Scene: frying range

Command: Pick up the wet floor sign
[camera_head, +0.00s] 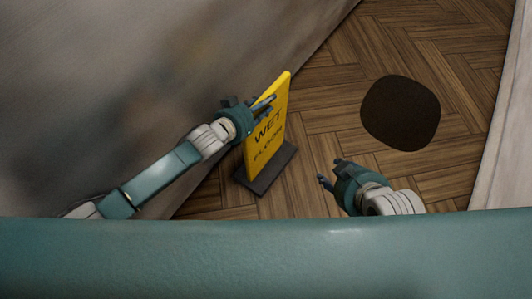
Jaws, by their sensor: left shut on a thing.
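The wet floor sign (268,136) is a tall yellow panel with dark lettering on a dark flat base (268,172). It stands upright, close to the wall on the left. My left gripper (264,103) is at the upper part of the sign and shut on it, with the fingers over the panel near its left edge. The gripper hides part of the panel's upper left. I cannot tell whether the base touches the floor. My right gripper (330,172) is to the right of the sign, apart from it, with its fingers spread and nothing between them.
A grey wall (90,90) runs along the left, close to my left arm. A dark rounded patch or mat (400,112) lies on the wooden floor (325,90) at the right. A pale surface (508,130) borders the far right. The floor between is clear.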

